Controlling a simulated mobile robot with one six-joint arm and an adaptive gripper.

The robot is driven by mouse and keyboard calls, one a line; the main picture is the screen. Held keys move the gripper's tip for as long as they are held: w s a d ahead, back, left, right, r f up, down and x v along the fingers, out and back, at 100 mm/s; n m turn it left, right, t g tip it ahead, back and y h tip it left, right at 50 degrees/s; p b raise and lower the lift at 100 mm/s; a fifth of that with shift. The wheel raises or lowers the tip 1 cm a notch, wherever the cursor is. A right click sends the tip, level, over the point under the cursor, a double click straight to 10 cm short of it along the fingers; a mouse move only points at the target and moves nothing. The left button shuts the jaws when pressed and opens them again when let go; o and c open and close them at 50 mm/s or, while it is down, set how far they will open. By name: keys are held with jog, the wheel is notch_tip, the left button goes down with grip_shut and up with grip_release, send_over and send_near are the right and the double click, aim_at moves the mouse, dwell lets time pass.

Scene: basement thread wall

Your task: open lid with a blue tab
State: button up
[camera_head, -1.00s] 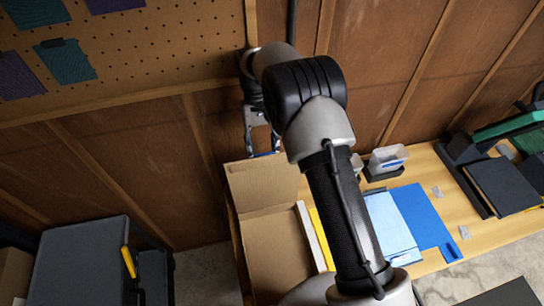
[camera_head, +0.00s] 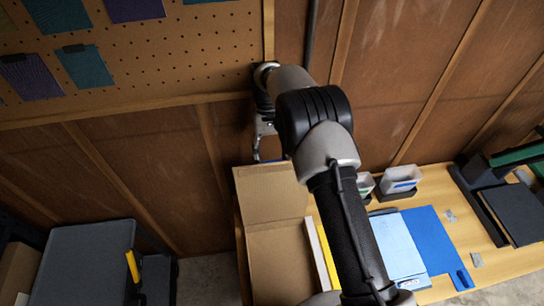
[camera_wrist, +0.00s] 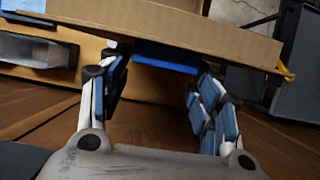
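A brown cardboard box (camera_head: 278,262) stands on the wooden bench, its upper panel (camera_head: 268,192) towards the wall; I cannot tell how that panel is tilted. In the wrist view a cardboard edge (camera_wrist: 190,32) crosses the top, with a blue tab (camera_wrist: 168,58) below it. My gripper (camera_wrist: 160,76) is open, one finger to each side of the tab in the picture. The space between the fingers looks empty; contact with the tab cannot be told. In the head view my gripper (camera_head: 264,138) is at the box's wall side, partly hidden by my arm.
The wooden wall and pegboard (camera_head: 200,50) are close behind my gripper. A blue folder (camera_head: 432,238), small white bins (camera_head: 401,180) and a dark tray (camera_head: 510,200) are on the bench at right. A grey case (camera_head: 85,265) stands at lower left.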

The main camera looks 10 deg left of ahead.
jog(key=shift+o, duration=1)
jog(key=shift+s+r, duration=0.1)
jog(key=shift+r, duration=0.15)
notch_tip(320, 180, up, 10)
